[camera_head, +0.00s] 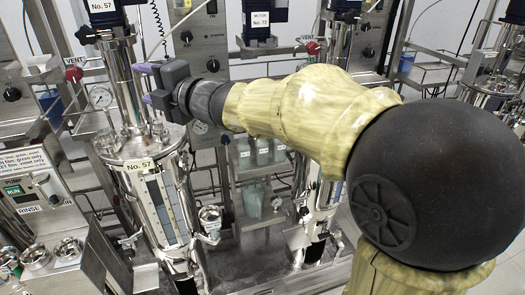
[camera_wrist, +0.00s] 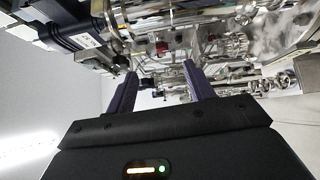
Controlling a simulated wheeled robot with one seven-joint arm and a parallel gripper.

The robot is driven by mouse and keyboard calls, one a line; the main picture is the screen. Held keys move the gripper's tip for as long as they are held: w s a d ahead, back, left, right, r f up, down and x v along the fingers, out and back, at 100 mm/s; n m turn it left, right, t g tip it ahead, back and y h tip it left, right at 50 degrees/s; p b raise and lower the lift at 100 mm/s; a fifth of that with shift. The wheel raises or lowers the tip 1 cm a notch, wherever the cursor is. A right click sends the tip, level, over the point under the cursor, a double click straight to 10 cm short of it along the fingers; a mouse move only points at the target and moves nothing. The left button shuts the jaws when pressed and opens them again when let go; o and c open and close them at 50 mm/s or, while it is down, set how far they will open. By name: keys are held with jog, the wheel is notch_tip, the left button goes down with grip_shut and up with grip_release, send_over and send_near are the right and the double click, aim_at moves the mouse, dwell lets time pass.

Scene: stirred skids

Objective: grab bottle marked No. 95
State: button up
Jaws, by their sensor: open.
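I cannot read a No. 95 label in either view. Several clear bottles (camera_head: 262,151) stand on a rack behind my arm in the head view, with no readable number. A larger clear bottle (camera_head: 252,201) stands on the shelf below them. My gripper (camera_head: 145,84) is open and empty, at the upper left, in front of the steel column of the vessel marked No. 57. The bottles are below and to the right of it. In the wrist view its two purple fingers (camera_wrist: 163,88) stand apart, with metal pipework beyond and nothing between them.
The steel vessel marked No. 57 (camera_head: 158,195) stands below my gripper. A control panel (camera_head: 35,185) is at left. A second vessel (camera_head: 318,205) is partly hidden by my arm. A motor marked No. 72 (camera_head: 262,22) hangs above. Pipes and VENT valves (camera_head: 73,74) crowd the space.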

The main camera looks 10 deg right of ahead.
jog(key=shift+c, duration=0.8)
jog(key=s+d+f+m+g+h, duration=0.1)
jog(key=d+f+m+h, duration=1.1)
jog(key=d+f+m, duration=0.75)
jog(key=s+d+f+m+g+h, duration=0.1)
jog(key=s+d+f+m+g, duration=0.2)
jog(key=s+f, duration=0.5)
jog(key=s+d+f+m+g, duration=0.4)
jog(key=s+f, duration=0.4)
jog(key=s, duration=0.2)
jog(key=shift+d+m+g+h, duration=0.25)
jog(key=shift+m+g+h, duration=0.2)
jog(key=shift+m, duration=0.6)
jog(key=shift+c, duration=0.9)
jog(key=shift+w, duration=0.15)
